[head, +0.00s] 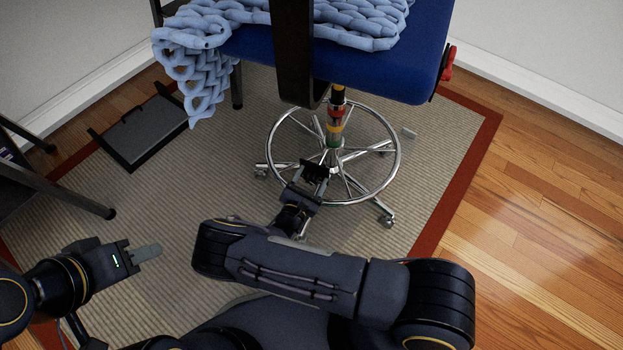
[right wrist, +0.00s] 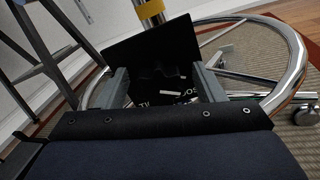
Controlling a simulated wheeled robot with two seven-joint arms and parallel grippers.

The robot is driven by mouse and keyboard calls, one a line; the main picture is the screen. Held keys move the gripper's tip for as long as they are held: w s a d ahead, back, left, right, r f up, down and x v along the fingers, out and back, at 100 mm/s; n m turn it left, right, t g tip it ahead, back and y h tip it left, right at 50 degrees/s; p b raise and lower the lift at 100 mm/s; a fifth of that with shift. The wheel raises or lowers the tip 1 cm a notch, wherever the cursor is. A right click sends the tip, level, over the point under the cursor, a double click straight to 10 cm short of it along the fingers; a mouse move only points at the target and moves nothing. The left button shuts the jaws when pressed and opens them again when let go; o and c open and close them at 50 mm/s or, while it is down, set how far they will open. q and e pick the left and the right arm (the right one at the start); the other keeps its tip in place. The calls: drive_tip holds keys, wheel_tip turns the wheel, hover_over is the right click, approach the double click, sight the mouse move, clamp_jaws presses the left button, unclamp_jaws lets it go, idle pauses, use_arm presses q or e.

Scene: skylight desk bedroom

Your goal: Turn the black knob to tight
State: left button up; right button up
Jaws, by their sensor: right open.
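A black panel (right wrist: 125,52) stands low by the chair's central column, with partly hidden white lettering that reads like "TI" and "OOS". The black knob (right wrist: 163,78) looks like a dark shape in front of this panel, with a short pale mark below it; its outline is hard to make out. In the head view the black panel (head: 314,168) is small, beside the column. My right gripper (head: 312,180) is open, its fingers on either side of the dark knob area; I cannot tell if they touch it. My left gripper (head: 147,252) is empty above the rug, its fingers overlapping in view.
The chair has a blue seat (head: 380,62) with a knitted blue throw (head: 190,60), a chrome foot ring (head: 392,165) and a red knob (head: 447,65) at the seat's right. A dark tray-like object (head: 145,130) lies on the rug at left. Wooden floor at right is clear.

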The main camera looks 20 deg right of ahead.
drive_tip(key=shift+w+d, duration=0.1)
drive_tip(key=c, duration=1)
drive_tip(key=shift+o, duration=0.2)
